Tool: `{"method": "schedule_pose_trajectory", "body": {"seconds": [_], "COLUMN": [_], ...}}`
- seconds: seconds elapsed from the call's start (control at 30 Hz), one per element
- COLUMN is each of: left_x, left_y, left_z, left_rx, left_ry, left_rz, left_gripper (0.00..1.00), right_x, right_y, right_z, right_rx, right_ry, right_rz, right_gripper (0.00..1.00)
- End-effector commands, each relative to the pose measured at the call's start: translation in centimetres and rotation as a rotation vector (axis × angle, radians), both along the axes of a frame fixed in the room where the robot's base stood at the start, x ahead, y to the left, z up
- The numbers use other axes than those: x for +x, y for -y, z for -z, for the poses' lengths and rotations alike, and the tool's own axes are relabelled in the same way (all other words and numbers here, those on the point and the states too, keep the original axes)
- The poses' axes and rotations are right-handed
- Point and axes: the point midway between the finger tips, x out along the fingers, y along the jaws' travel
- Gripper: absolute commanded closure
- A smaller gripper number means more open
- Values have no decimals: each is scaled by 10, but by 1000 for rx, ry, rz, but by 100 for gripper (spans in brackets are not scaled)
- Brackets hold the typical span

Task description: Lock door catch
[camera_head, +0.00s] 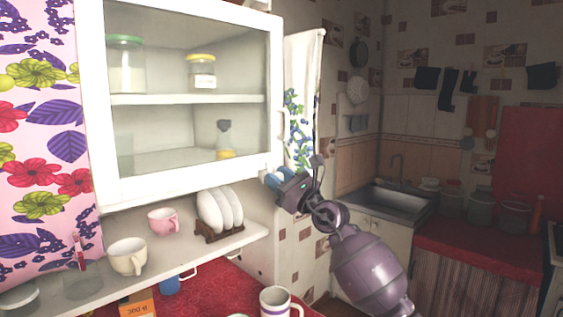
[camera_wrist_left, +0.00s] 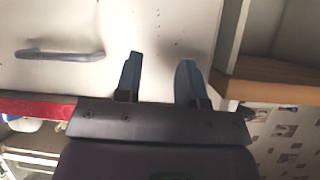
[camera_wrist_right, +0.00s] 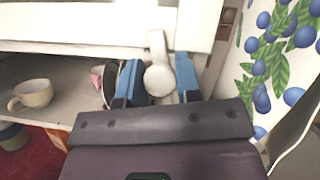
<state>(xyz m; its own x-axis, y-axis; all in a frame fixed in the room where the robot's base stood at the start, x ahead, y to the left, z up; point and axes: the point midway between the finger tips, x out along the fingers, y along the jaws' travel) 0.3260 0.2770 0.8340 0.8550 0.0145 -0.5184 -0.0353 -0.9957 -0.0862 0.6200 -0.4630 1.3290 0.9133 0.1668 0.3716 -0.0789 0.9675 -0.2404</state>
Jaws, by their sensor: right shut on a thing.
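The white door catch (camera_wrist_right: 157,68) hangs at the lower edge of the glass-fronted cabinet door (camera_head: 190,180), near its right corner. In the right wrist view it is a pale lever with a rounded lower end, between the blue fingers. My right gripper (camera_head: 272,180) is shut on the catch; in the head view its fingers hide most of it. My right gripper also shows in the right wrist view (camera_wrist_right: 158,78). My left gripper (camera_wrist_left: 158,80) is outside the head view. In the left wrist view its fingers stand apart with nothing between them.
Jars stand inside the cabinet behind glass. Below it, a shelf (camera_head: 190,248) holds a cream cup (camera_head: 127,257), a pink cup (camera_head: 163,221) and plates in a rack (camera_head: 220,210). A towel (camera_head: 302,90) hangs right of the cabinet. A pale panel with a handle (camera_wrist_left: 60,54) faces my left gripper.

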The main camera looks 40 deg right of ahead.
Motion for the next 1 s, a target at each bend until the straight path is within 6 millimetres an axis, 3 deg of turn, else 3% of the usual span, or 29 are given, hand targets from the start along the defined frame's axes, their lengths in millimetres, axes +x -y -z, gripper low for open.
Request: {"method": "schedule_pose_trajectory", "body": {"seconds": [0.03,0.2,0.57,1.0], "left_x": [2,2,-14,-14], "left_y": [0,0,-2,-2], "left_z": [-15,-29,-23,-26], "left_rx": [0,0,0,-2], "left_ry": [5,6,-44,-41], "left_rz": [0,2,-7,-8], "left_gripper": [64,64,64,64], "right_x": [0,0,0,0], "right_y": [-1,-1,0,0], "right_z": [-3,-1,2,3], "right_rx": [33,117,233,259], "right_ry": [-8,-15,-24,-27], "right_rz": [-2,-1,-1,-2], "right_gripper": [92,92,92,92]}}
